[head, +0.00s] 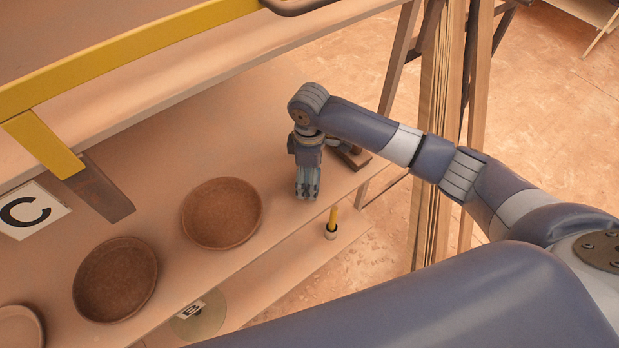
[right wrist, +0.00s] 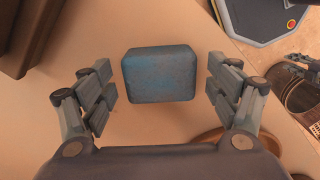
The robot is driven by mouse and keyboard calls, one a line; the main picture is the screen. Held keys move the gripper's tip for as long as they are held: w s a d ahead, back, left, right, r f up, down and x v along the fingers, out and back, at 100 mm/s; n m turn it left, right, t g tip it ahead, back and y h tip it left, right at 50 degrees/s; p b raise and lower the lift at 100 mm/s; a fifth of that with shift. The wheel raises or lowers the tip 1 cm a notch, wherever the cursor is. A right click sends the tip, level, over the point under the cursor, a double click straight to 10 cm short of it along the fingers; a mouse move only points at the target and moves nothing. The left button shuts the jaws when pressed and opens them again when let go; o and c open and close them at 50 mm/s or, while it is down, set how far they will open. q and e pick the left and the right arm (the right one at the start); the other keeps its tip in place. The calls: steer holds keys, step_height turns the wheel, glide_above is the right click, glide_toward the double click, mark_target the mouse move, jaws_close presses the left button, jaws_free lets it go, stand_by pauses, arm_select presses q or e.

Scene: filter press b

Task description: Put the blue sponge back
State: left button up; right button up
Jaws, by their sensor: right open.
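The blue sponge (right wrist: 160,74) is a worn blue block lying on the pale surface in the right wrist view. My right gripper (right wrist: 160,88) is open, with one finger on each side of the sponge and a visible gap to both. In the head view my right gripper (head: 307,190) points down at the shelf (head: 262,135) near its right end, beside the round brown dishes. There the fingers largely hide the sponge.
Brown dishes (head: 222,213) (head: 115,280) line the shelf's front. A dark object (head: 350,156) sits behind the gripper near the edge. A yellow bar (head: 130,45) and a card marked C (head: 30,210) are at left. A lower shelf holds a yellow-handled item (head: 332,223).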

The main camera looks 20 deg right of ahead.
step_height(320, 180, up, 10)
steer(key=b, duration=0.1)
steer(key=shift+r+b, duration=0.25)
steer(key=shift+b, duration=0.15)
steer(key=shift+f, duration=0.1)
